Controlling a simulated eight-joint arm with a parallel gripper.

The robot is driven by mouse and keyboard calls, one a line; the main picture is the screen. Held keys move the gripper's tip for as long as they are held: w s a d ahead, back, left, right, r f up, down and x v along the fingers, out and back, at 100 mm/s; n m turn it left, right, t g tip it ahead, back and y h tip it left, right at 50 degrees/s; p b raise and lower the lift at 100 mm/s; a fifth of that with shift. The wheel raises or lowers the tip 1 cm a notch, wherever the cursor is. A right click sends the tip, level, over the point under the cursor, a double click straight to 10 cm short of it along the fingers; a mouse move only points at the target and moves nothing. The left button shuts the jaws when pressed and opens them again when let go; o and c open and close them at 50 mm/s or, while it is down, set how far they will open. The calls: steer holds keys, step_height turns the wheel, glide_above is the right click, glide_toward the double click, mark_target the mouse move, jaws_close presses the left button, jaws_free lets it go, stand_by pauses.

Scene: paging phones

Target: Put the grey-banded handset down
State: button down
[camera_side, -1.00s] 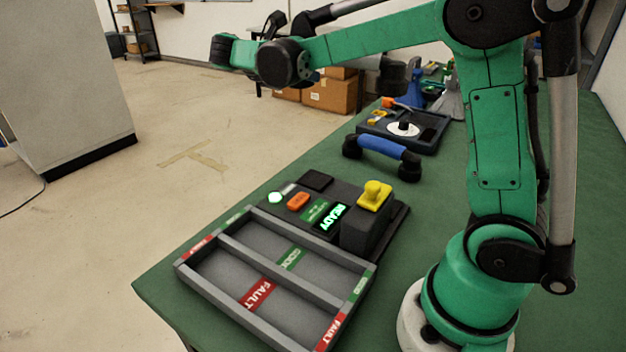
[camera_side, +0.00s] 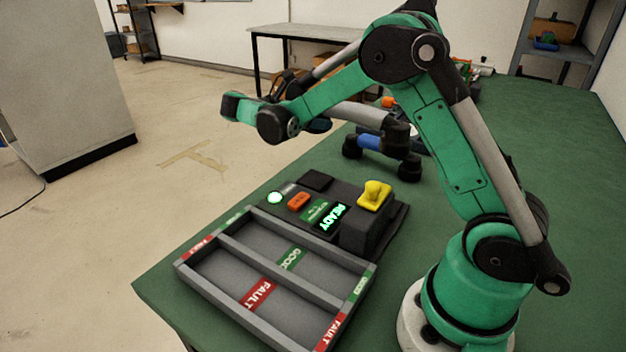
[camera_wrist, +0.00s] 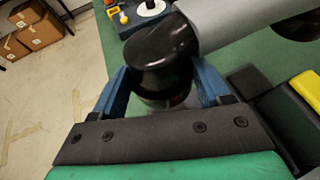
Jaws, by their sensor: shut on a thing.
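My gripper (camera_wrist: 163,88) is shut on a black end piece of the grey-banded handset (camera_wrist: 235,22); its blue fingers sit on either side of that end. In the side view the handset's light grey grip (camera_side: 360,113) slants down to the right to its other black end (camera_side: 397,134). It looks held up above the bench; whether it touches anything below cannot be told. The gripper is mostly hidden in the side view behind my wrist. A blue-banded handset (camera_side: 369,143) lies on the bench, partly covered in the picture by the held one.
A grey two-bay tray (camera_side: 226,286) labelled GOOD and FAULT lies at the bench's front.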

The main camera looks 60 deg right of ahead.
mark_target(312, 180)
step_height(312, 180, down, 12)
steer(key=shift+r, duration=0.15)
stand_by(0.4)
jaws_free()
steer(key=shift+f, duration=0.2)
